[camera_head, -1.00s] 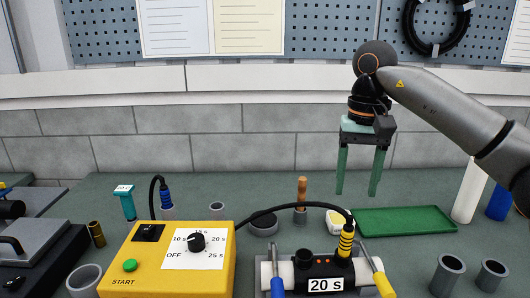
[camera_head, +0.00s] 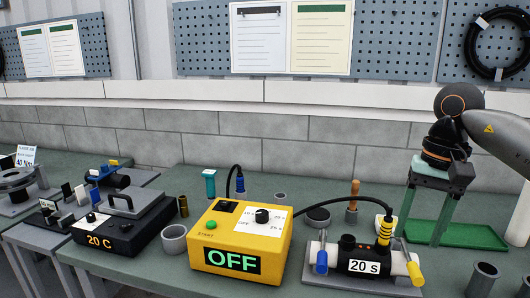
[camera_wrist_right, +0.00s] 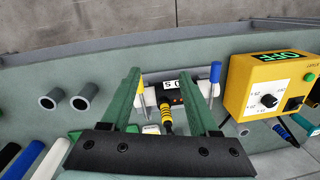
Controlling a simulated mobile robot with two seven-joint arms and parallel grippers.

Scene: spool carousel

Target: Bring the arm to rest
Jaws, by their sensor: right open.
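My right gripper (camera_head: 424,215) is open and empty, with its two green fingers pointing down above the back right of the bench, in front of the green tray (camera_head: 478,235) in the head view. In the right wrist view its fingers (camera_wrist_right: 165,95) are spread apart with nothing held between them. Beyond them lies the white pipe fitting with the "20 S" label (camera_head: 364,267), which also shows in the wrist view (camera_wrist_right: 172,86). My left gripper is not in view.
A yellow control box (camera_head: 240,240) reading OFF stands mid-bench, cabled to the fitting. Left of it are a black "20 C" unit (camera_head: 115,228) and a grey ring (camera_head: 174,239). Grey cups (camera_head: 482,279) stand at the front right. The wall (camera_head: 300,140) is behind.

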